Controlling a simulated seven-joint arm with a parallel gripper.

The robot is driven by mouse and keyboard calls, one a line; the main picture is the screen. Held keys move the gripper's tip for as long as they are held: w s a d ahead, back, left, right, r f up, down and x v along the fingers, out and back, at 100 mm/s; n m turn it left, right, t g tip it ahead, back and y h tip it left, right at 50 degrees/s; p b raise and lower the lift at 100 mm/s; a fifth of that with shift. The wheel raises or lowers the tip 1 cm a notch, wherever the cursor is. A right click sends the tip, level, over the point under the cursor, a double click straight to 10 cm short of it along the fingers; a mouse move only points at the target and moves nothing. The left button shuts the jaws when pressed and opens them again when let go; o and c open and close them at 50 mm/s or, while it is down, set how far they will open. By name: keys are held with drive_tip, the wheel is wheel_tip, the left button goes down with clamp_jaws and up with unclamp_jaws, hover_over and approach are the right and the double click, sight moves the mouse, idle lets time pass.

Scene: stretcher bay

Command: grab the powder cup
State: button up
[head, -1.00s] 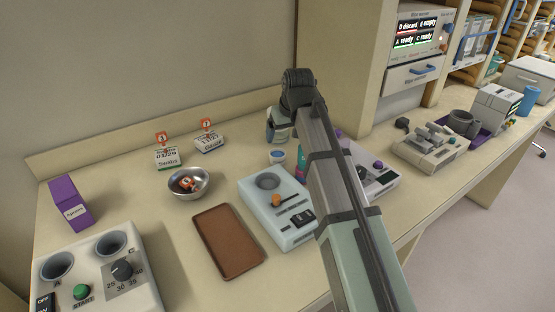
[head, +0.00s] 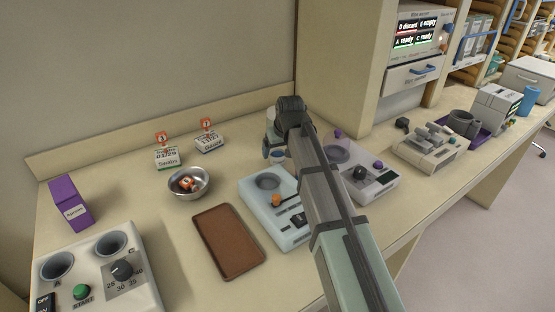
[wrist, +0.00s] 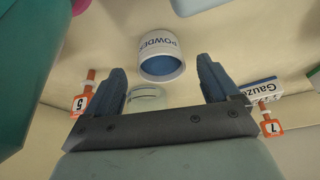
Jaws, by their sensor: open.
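The powder cup (wrist: 160,45) is white with blue inside and has "POWDER" lettering, upside down in the wrist view. In the head view the cup (head: 279,154) is mostly hidden behind my gripper and arm. My gripper (wrist: 161,64) is open, its two dark fingers pointing towards the cup. In the wrist picture the cup appears between the fingertips, with a gap on each side. I cannot tell how far below or beyond the fingertips it is. In the head view my gripper (head: 270,150) hangs over the back of the counter.
A pale blue device (head: 285,232) and a grey device (head: 378,190) stand close in front. A metal bowl (head: 188,194) holding an orange-tagged item, a brown tray (head: 227,242) and a gauze box (wrist: 262,88) are nearby. A pale round rim (wrist: 147,97) shows below the cup.

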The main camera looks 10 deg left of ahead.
sight(278, 154)
drive_tip(key=x, duration=0.3)
drive_tip(key=shift+a+f, duration=0.15)
drive_tip(key=c, duration=1.1)
